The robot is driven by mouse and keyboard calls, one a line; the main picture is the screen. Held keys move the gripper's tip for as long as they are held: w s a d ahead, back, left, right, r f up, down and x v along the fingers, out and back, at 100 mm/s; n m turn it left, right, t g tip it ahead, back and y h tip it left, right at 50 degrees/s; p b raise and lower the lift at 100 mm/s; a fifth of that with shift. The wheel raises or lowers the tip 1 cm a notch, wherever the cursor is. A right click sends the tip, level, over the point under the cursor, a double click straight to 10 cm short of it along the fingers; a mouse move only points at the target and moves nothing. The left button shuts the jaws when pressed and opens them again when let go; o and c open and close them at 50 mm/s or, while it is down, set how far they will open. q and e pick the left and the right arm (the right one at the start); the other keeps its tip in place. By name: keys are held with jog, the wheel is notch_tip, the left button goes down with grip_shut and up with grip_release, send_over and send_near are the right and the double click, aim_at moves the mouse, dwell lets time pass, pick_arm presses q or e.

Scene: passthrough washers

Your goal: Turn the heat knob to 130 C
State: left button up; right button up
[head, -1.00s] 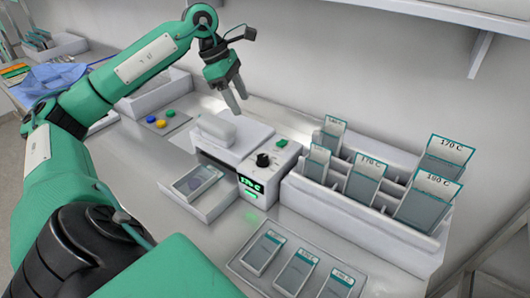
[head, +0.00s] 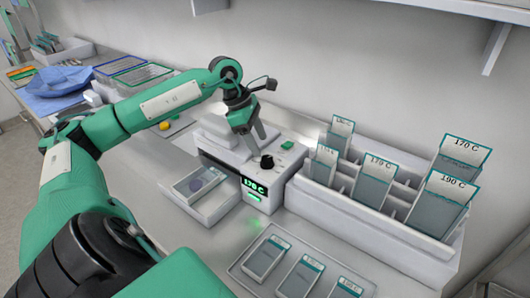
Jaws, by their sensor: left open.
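The heat knob (head: 267,162) is a small black knob on top of the white heating device (head: 285,170). A lit green display (head: 253,187) on the device's front seems to read 170 C, but the digits are small. My left gripper (head: 257,143) is open and empty, with its fingers pointing down just above and behind the knob. I cannot tell whether a fingertip touches the knob. My right gripper is out of view.
A green button (head: 287,144) sits beside the knob. A white rack (head: 330,200) of labelled pouches stands close on the right. An open drawer (head: 215,208) juts out at the front left. A tray (head: 238,265) with several pouches lies in front.

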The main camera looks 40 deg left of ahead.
aim_at(266, 158)
pick_arm(q)
jog(key=p+x, duration=0.1)
jog(key=x, duration=0.3)
jog(key=shift+w+f, duration=0.1)
jog(key=shift+f, duration=0.05)
jog(key=shift+w+d+f, duration=0.1)
jog(key=shift+d+f, duration=0.15)
jog(key=shift+f, duration=0.35)
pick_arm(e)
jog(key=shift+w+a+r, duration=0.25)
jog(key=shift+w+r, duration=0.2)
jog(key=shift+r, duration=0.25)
pick_arm(q)
jog(key=c, duration=1)
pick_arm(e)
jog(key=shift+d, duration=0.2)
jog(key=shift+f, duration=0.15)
